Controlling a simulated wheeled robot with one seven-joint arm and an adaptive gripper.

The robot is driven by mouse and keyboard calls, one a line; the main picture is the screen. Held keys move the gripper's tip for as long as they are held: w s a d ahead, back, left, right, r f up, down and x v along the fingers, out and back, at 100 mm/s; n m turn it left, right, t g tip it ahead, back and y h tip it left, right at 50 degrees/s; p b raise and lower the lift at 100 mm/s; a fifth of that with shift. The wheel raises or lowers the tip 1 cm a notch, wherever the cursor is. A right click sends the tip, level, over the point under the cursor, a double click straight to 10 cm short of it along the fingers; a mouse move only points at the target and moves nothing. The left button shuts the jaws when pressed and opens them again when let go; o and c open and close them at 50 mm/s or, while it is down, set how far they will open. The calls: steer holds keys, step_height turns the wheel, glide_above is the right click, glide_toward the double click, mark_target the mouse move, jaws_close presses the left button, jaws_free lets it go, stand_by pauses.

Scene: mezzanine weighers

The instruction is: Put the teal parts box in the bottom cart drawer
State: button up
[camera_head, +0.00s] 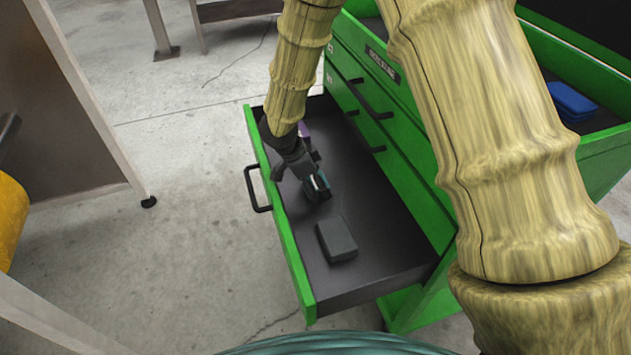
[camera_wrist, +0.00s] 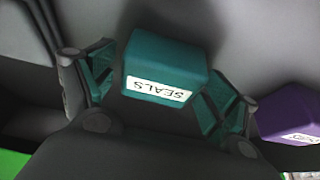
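The bottom cart drawer (camera_head: 384,234) is pulled out from the green cart, with its dark floor in view. My gripper (camera_head: 318,186) reaches down into it near the front panel. The teal parts box, labelled SEALS, is between my two fingers in the wrist view (camera_wrist: 163,68); in the head view it is partly hidden by the gripper. It appears to be at or close to the drawer floor. A thin dark gap shows between the left finger and the box, while the right finger is very close to or touching it. The fingers look open around it.
A dark grey box (camera_head: 337,239) lies in the drawer's near part. A purple box (camera_wrist: 288,121) lies beside the right finger. The drawer's black handle (camera_head: 254,190) sticks out left. A blue box (camera_head: 571,102) sits in the cart's upper tray.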

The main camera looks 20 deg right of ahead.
stand_by(0.3)
steer(key=p+v, duration=0.2)
steer(key=v, duration=1)
steer(key=shift+r, duration=0.1)
